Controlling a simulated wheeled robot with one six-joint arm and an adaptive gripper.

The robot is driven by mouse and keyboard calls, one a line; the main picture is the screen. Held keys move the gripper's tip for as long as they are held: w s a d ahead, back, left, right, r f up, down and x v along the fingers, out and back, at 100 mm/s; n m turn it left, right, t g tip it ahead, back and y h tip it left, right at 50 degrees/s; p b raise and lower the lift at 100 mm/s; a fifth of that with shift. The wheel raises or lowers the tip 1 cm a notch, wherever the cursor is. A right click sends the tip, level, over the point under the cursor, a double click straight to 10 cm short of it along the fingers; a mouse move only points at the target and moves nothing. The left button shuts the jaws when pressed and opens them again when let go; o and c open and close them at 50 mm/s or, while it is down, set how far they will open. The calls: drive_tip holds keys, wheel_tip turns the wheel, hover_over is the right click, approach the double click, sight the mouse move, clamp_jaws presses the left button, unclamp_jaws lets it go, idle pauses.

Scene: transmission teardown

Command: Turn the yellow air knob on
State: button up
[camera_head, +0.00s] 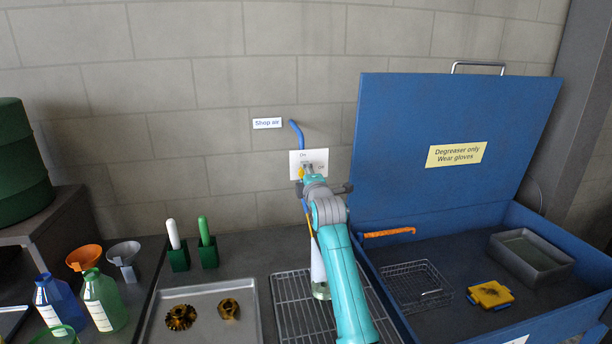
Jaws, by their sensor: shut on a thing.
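The yellow air knob (301,173) shows only as a small yellow bit at the left of my gripper, on the white wall plate (295,157). The plate carries an "On" mark at the top and another mark, likely "Off", at the right. My gripper (307,166) is at the plate and shut on the knob. My gripper and wrist hide most of the knob, so its angle cannot be told. A blue hose (297,133) rises above the plate, below and right of the "Shop air" label (267,123).
A wire rack (293,312) lies under my arm. A metal tray (205,335) with two gears, and bottles, stand left.

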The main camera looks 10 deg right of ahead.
drive_tip(key=shift+f, duration=0.1)
idle(0.3)
drive_tip(key=o, duration=1.1)
drive_tip(key=shift+o, duration=0.2)
drive_tip(key=s, duration=1.2)
